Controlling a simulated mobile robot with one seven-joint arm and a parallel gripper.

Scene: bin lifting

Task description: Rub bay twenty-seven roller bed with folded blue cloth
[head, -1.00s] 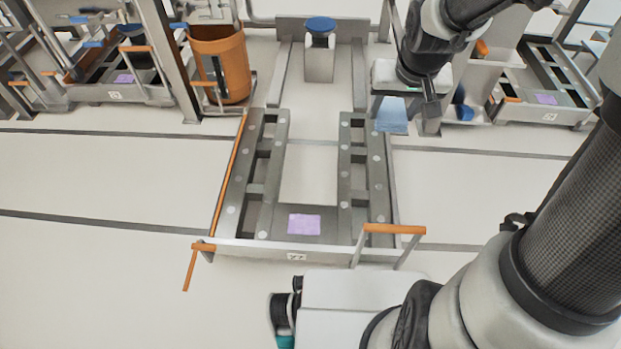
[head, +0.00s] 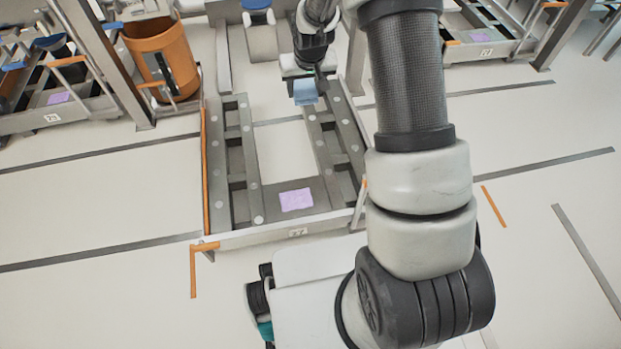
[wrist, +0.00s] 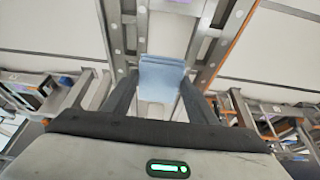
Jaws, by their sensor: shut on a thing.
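The folded blue cloth (head: 305,92) hangs from my gripper (head: 306,79) in the head view. It also shows between the two dark fingers in the wrist view (wrist: 160,75). My gripper is shut on the cloth. The grey roller bed (head: 243,160) lies below and in front of me, with two long side rails. The cloth is over or beside the far end of its right rail (head: 340,145); I cannot tell whether it touches. A small number plate (head: 298,232) is on the front edge, too small to read surely. A flat purple patch (head: 296,199) lies at the near end.
An orange bin (head: 163,60) stands at the back left. An orange bar (head: 206,170) runs along the bed's left side. Similar bays stand at left (head: 45,110) and right (head: 480,45). Floor at left and right is mostly clear. My arm hides the bed's near right corner.

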